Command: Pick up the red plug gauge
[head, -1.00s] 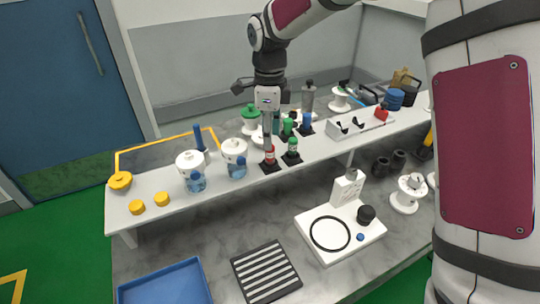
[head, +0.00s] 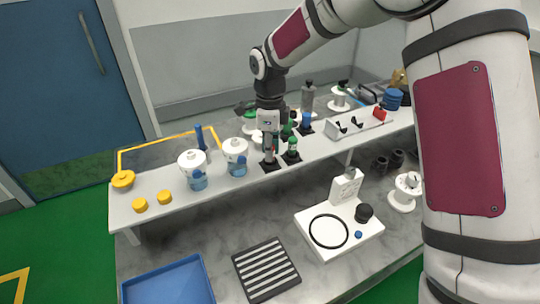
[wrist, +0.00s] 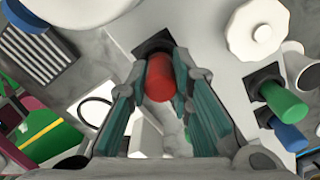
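The red plug gauge (wrist: 160,80) stands upright in a dark square base (wrist: 153,45) on the shelf. In the wrist view its red end lies between the two teal-padded fingers of my gripper (wrist: 160,68). The fingers are spread on either side of it, with a small gap visible beside the red end. In the head view my gripper (head: 270,148) points down over the front left gauge base (head: 271,166) and hides most of the red gauge.
A green plug gauge (head: 292,146) stands just right of my gripper, with a blue one (head: 306,120) behind. A white-lidded jar (head: 235,150) is close on the left. Below the shelf are a white gauge stand (head: 338,240), a striped black block (head: 266,270) and a blue tray (head: 170,285).

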